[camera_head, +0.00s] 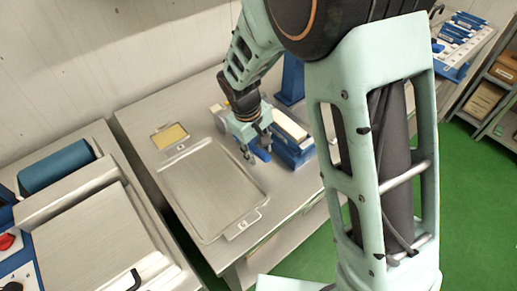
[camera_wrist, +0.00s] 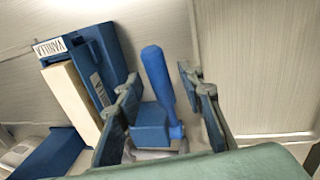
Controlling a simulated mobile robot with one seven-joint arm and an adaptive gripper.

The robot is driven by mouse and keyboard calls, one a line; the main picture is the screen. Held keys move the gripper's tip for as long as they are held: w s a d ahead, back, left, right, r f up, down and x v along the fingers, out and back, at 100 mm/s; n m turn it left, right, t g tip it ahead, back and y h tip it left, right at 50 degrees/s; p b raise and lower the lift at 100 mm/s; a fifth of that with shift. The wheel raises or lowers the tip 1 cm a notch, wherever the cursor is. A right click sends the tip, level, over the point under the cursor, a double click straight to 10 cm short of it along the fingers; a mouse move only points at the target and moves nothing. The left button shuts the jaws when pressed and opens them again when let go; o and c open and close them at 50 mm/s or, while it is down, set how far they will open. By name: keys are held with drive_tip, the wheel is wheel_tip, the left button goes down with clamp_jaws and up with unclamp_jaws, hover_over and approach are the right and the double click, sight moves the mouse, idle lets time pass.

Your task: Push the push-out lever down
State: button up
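The push-out lever, a blue rounded bar, stands up from a blue block in the wrist view (camera_wrist: 157,78). In the head view a small blue piece of it (camera_head: 262,154) shows beside my gripper (camera_head: 258,155). My gripper is open, with its two fingers on either side of the lever in the wrist view (camera_wrist: 160,82). I cannot tell whether either finger touches it. The blue frame (camera_head: 292,148) next to it holds a long cream block (camera_head: 290,127). The frame also shows in the wrist view (camera_wrist: 104,62) with a label reading VANILLA.
A flat metal tray (camera_head: 210,190) lies on the steel table left of my gripper. A small tray with a yellow slab (camera_head: 171,136) lies behind it. A blue post (camera_head: 291,80) rises behind the frame. A steel machine with a blue roller (camera_head: 57,167) stands at the left.

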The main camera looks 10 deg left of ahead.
clamp_jaws()
drive_tip(key=shift+f, duration=0.1)
drive_tip(key=f+b, duration=0.1)
drive_tip(key=b, duration=0.2)
drive_tip(key=shift+d+f+t+y, duration=0.15)
drive_tip(key=shift+t+y, duration=0.15)
drive_tip(key=shift+y, duration=0.1)
drive_tip(key=b, duration=0.2)
drive_tip(key=shift+s+d+f+t+y+b, duration=0.1)
drive_tip(key=shift+s+f+t+y+b, duration=0.05)
drive_tip(key=shift+f+t+y+b, duration=0.2)
drive_tip(key=shift+r, duration=0.1)
drive_tip(key=shift+o, duration=0.2)
unclamp_jaws()
drive_tip(key=shift+r, duration=0.1)
